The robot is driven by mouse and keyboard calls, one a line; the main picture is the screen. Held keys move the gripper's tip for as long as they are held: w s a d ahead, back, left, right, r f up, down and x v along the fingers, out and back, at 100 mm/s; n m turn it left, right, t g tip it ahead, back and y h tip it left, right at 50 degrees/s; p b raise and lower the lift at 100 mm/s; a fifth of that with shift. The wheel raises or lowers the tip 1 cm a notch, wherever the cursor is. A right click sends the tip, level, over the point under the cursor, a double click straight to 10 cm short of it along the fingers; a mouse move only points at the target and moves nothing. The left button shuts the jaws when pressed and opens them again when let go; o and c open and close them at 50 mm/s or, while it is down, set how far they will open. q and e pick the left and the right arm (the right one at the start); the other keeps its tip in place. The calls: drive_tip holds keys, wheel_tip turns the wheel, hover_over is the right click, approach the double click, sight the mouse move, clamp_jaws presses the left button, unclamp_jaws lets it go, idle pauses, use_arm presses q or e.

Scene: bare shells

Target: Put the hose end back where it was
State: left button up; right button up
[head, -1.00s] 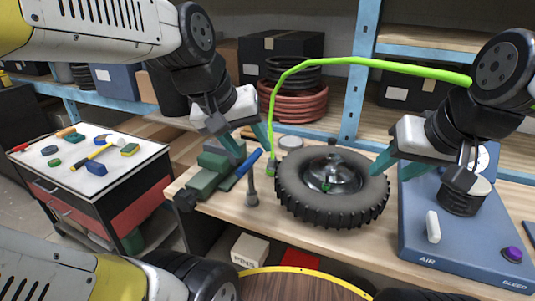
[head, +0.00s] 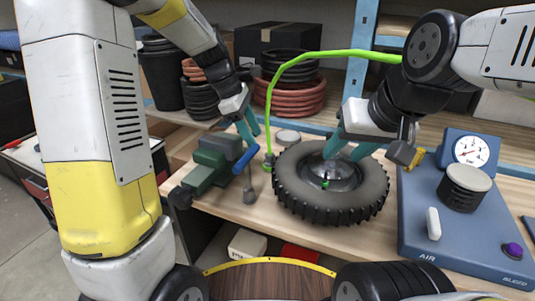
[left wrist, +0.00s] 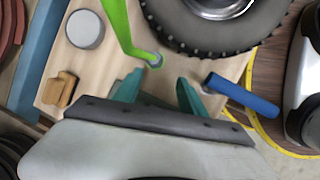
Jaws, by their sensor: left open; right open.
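The bright green hose (head: 330,54) comes from behind my right arm, arcs over the bench and drops to its end (head: 268,163), at the bench just left of the tyre (head: 332,208). In the left wrist view the hose end (left wrist: 153,59) has a small grey fitting beside the tyre's tread; I cannot tell what holds it. My left gripper (head: 251,130) is open and empty, close to the hose's lower part. Its open fingers (left wrist: 158,92) point toward the hose end, apart from it. My right gripper (head: 347,153) is open over the wheel hub, near a small green valve (head: 325,184).
A green vise (head: 210,163) with a blue handle (head: 246,160) stands left of the hose. A blue base marked AIR and BLEED (head: 415,225) with a gauge (head: 471,150) is at right. Coiled hoses (head: 290,97) lie on the shelf behind. A round grey lid (head: 288,137) lies behind the tyre.

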sight(268, 154)
use_arm(q)
drive_tip(key=d+f, duration=0.1)
drive_tip(key=f, duration=0.2)
drive_tip(key=w+d+f+n, duration=0.1)
drive_tip(key=d+f, duration=0.1)
drive_tip(key=f, duration=0.1)
drive_tip(key=d+f+n, duration=0.1)
drive_tip(key=d+f, duration=0.1)
drive_tip(key=f, duration=0.1)
drive_tip(key=shift+w+f+g, duration=0.3)
drive_tip(key=shift+w+f, duration=0.1)
clamp_jaws()
